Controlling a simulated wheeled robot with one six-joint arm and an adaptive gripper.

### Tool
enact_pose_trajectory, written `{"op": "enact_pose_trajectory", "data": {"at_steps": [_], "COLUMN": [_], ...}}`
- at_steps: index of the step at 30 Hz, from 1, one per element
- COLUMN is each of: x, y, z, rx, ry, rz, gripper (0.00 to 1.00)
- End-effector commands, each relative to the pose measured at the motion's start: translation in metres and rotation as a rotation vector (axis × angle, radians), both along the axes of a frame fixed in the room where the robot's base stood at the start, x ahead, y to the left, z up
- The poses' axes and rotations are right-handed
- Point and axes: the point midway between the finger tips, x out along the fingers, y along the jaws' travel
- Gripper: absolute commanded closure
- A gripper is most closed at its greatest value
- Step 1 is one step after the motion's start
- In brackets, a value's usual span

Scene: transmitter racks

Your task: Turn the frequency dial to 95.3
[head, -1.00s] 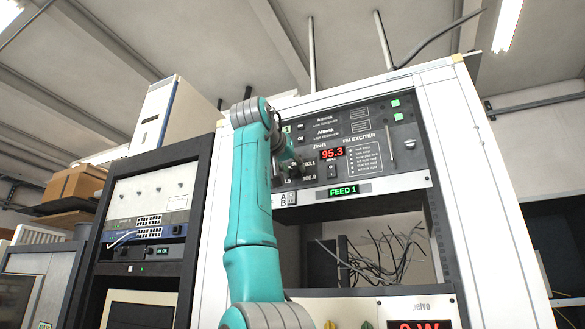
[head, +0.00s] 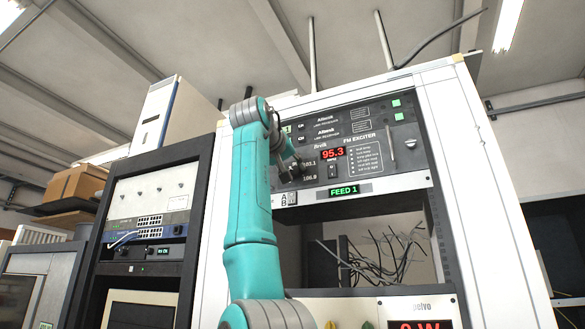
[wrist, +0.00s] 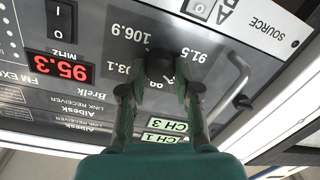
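The frequency dial (wrist: 160,66) is a dark round knob on the FM exciter panel, ringed by printed numbers such as 91.5, 103.1 and 106.9. The red display (wrist: 59,67) reads 95.3, upside down in the wrist view; it also reads 95.3 in the head view (head: 332,153). My gripper (wrist: 160,90) is open, its two fingertips apart on either side of the near end of the dial. The dial's face sits just beyond the tips, and I see no finger pressing on it. In the head view my wrist partly hides the dial.
A rocker switch (wrist: 60,18) sits beside the display. A SOURCE panel with an A/B switch (wrist: 198,8) adjoins the dial. A metal handle (wrist: 235,90) stands out from the panel. A green FEED 1 display (head: 343,190) is below, above an open bay with loose cables (head: 385,255).

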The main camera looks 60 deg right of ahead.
Motion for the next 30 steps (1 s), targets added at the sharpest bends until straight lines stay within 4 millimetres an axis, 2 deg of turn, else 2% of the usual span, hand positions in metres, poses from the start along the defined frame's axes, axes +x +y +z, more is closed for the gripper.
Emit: {"op": "enact_pose_trajectory", "data": {"at_steps": [1, 3, 12, 16, 20, 30], "x": [0.0, 0.0, 0.0, 0.0, -0.002, -0.009], "y": [0.0, 0.0, 0.001, 0.01, 0.03, 0.095], "z": [0.001, 0.001, 0.0, 0.001, 0.002, 0.006], "rx": [-0.003, -0.002, -0.001, -0.002, -0.001, -0.001], "ry": [-0.001, -0.001, -0.001, -0.002, -0.003, -0.002], "rz": [0.001, 0.001, 0.0, 0.003, 0.005, 0.005], "gripper": [0.56, 0.43, 0.43, 0.43, 0.43, 0.43]}}
